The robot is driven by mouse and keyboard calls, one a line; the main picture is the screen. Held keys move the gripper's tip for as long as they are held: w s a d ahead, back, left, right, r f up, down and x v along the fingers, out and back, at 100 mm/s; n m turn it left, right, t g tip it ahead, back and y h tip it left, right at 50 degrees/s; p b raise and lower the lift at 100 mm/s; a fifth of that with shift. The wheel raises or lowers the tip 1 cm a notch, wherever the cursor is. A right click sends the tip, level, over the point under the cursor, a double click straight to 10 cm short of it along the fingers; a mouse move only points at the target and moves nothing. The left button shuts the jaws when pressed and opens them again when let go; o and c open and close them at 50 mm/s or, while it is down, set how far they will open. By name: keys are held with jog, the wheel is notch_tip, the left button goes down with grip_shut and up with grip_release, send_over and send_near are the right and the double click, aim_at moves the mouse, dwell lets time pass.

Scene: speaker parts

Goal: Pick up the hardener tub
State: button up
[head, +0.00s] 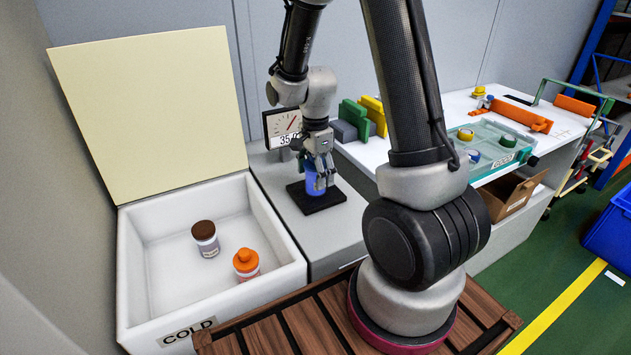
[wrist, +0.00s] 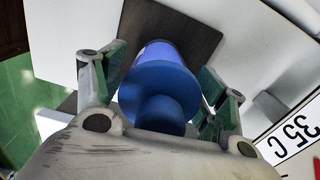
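A blue tub (head: 313,188) stands upright on a dark square plate (head: 333,198) on the grey bench, below a dial sign reading 35. No readable label tells whether it is the hardener. My gripper (head: 319,172) points down over it, with its fingers around its upper part. In the wrist view the blue tub (wrist: 160,95) lies between the green finger pads, which look open on either side with narrow gaps. A brown-lidded tub (head: 205,238) and an orange-lidded tub (head: 246,263) stand in the white box marked COLD (head: 285,272).
The box's cream lid (head: 150,110) stands open. Green and yellow blocks (head: 373,112) stand behind my gripper. A teal tray (head: 483,163) with small coloured lidded items lies on the white bench at right, above a cardboard box (head: 511,195).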

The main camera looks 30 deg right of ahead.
jog(key=c, duration=1)
